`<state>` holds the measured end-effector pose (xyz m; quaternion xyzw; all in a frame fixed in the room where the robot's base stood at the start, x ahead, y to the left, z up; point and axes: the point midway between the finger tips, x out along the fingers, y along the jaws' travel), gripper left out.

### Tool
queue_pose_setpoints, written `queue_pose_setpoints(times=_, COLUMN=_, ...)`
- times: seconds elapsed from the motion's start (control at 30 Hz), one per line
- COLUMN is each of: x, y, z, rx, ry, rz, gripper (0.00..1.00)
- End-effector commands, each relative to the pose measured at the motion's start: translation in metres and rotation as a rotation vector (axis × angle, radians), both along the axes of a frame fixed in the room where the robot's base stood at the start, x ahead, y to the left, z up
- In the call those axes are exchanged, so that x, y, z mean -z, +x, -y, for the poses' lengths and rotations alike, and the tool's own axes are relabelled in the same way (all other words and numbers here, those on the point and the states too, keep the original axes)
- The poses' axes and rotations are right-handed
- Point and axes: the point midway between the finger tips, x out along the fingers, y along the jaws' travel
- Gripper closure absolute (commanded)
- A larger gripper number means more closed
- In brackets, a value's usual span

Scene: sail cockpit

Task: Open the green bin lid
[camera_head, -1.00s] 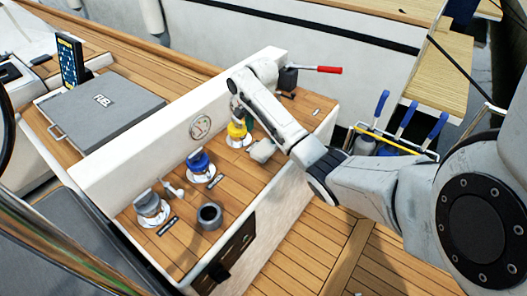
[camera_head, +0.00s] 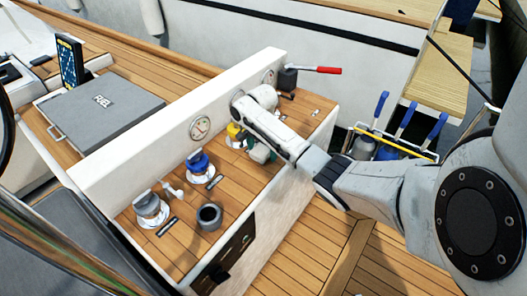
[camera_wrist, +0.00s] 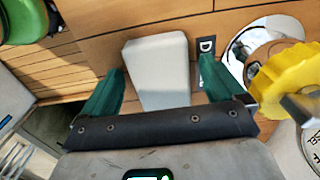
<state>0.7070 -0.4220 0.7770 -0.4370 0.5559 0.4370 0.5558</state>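A green rounded part (camera_wrist: 25,18) is cut off at the top left corner of the wrist view. I cannot tell whether it is the bin lid, or open or closed; no bin shows clearly. My gripper (camera_wrist: 160,70) has dark green fingers spread apart, with nothing seen held. A pale grey block (camera_wrist: 157,60) shows between them on the wooden console top; I cannot tell whether they touch it. In the head view my gripper (camera_head: 262,152) is low over the console, partly hidden by my arm.
A yellow knob (camera_wrist: 285,78) is close to the right finger. The console also carries a blue knob (camera_head: 199,163), a grey knob (camera_head: 149,205) and a dark cup (camera_head: 209,216). A white wall with gauges (camera_head: 200,127) stands behind. A red-handled lever (camera_head: 325,70) is at the far end.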

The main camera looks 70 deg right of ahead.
Motion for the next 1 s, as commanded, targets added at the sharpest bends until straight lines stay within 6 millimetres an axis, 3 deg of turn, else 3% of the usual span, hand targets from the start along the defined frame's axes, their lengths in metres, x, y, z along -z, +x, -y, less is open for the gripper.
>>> queue_pose_setpoints(times=0.07, x=-0.0002, y=0.0001, z=-0.0001, rx=0.000, ry=0.000, rz=0.000, gripper=0.13)
queue_pose_setpoints(times=0.67, x=-0.0003, y=0.0001, z=-0.0002, rx=-0.001, ry=0.000, rz=0.000, gripper=0.69)
queue_pose_setpoints(times=1.0, x=-0.0068, y=0.0009, z=-0.0006, rx=-0.002, ry=0.000, rz=0.000, gripper=0.69)
